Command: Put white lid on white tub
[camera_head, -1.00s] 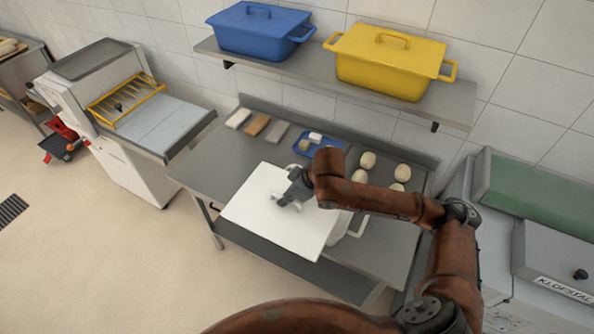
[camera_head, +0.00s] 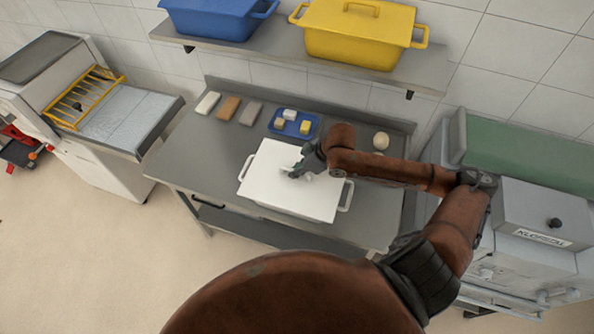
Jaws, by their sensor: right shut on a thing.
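The white lid (camera_head: 287,193) is a flat white rectangle over the white tub. The white tub stands on the steel table, mostly hidden under the lid. Its looped handles show at the left (camera_head: 242,169) and right (camera_head: 347,196). The lid covers the tub's opening and lines up with it closely. I cannot tell whether it rests fully on the rim. My right gripper (camera_head: 297,172) is shut on the lid near its upper middle. My left gripper is not in view.
A small blue tray (camera_head: 292,134) with small blocks lies behind the tub. Several long bars (camera_head: 228,108) lie to its left and a pale dough ball (camera_head: 381,141) to its right. A shelf (camera_head: 380,80) with blue and yellow lidded pots hangs above. The left table area is clear.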

